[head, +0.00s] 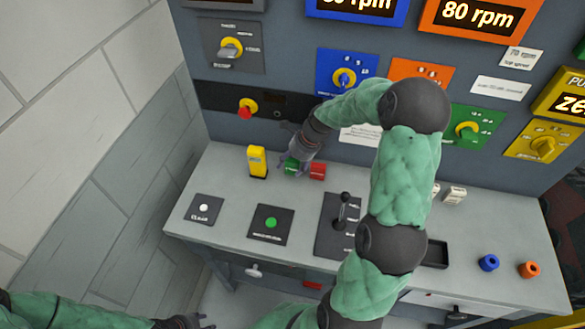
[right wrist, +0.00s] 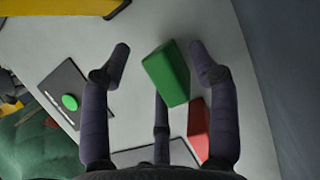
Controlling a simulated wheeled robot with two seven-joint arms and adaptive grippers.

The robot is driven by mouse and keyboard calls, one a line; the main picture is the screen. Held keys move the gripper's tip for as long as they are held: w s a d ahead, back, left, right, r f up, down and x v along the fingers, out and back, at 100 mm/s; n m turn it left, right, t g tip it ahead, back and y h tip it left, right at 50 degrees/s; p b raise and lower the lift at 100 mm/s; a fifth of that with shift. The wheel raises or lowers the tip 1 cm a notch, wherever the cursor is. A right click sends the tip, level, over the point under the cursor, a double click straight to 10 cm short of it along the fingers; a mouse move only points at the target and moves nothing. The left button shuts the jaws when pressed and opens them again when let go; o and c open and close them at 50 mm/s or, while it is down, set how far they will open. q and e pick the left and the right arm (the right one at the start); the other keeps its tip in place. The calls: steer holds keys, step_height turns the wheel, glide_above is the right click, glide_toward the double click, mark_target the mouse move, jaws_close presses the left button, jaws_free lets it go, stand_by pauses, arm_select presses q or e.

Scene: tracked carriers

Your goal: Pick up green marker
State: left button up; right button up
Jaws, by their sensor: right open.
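The green marker is a small green block (head: 292,167) on the grey console top, beside a red block (head: 317,171). My right gripper (head: 292,150) is right above and behind the green block and partly hides it in the head view. I cannot tell whether any finger touches the green block. My left gripper (head: 190,322) is low at the bottom left, far from the blocks.
A yellow block (head: 257,162) stands upright left of the green one. The console top (head: 225,165) carries a green-button plate (head: 270,224), a white-button plate (head: 203,209), a lever (head: 343,207), and blue (head: 489,262) and orange (head: 529,269) pieces. A panel with knobs rises behind.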

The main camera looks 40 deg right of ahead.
steer(key=x, duration=0.2)
steer(key=shift+w+f, duration=0.1)
steer(key=shift+f, duration=0.15)
steer(key=shift+r, duration=0.1)
steer(key=shift+c, duration=0.3)
jaws_close()
steer(key=shift+r, duration=0.1)
